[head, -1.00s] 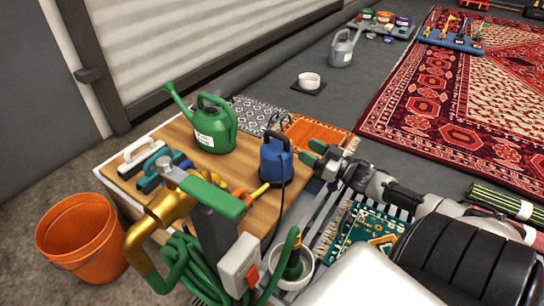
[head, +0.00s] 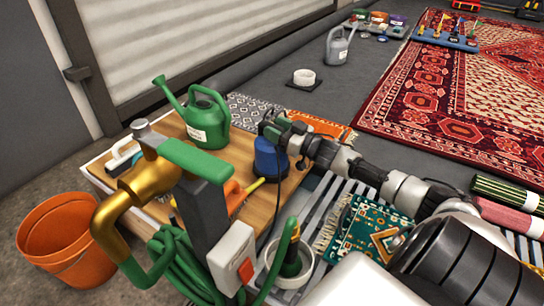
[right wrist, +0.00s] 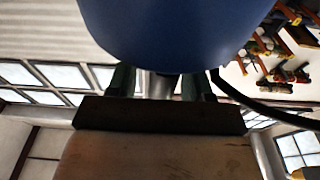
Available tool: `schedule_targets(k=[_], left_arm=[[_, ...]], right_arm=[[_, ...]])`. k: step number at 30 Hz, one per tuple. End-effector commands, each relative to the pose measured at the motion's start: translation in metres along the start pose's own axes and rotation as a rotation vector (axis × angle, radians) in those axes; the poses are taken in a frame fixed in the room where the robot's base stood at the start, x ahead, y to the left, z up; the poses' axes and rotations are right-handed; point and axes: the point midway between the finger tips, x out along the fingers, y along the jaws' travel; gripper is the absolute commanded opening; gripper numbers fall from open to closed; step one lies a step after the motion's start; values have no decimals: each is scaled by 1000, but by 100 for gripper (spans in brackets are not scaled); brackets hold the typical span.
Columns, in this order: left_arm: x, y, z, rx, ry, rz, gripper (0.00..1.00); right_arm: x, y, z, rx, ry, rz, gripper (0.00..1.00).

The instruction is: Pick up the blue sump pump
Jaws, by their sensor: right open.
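The blue sump pump (head: 268,160) stands upright on the wooden bench top, its black handle now largely hidden behind my right gripper. My right gripper (head: 284,132) is at the top of the pump, reaching in from the right, with its jaws open. In the right wrist view the pump's blue body (right wrist: 180,30) fills the top of the picture, and the two fingers (right wrist: 158,84) show apart just below it. I cannot tell whether they touch the pump. A black cable (right wrist: 265,108) runs off to the right. My left gripper is not in view.
A green watering can (head: 208,122) stands left of the pump on the bench (head: 240,142). A brass tap (head: 150,178) and green hose (head: 175,265) are in front. An orange bucket (head: 65,240) stands at left. Rugs lie behind and right.

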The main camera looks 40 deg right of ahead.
Motion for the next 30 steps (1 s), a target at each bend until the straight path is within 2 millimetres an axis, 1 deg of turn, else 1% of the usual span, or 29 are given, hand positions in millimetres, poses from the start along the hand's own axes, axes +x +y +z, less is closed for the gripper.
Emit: schedule_targets(k=[7,17,30], left_arm=[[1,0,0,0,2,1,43],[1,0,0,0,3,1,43],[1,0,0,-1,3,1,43]], right_arm=[[1,0,0,-1,-1,0,51],[1,0,0,-1,0,0,0],[1,0,0,-1,0,-1,0]])
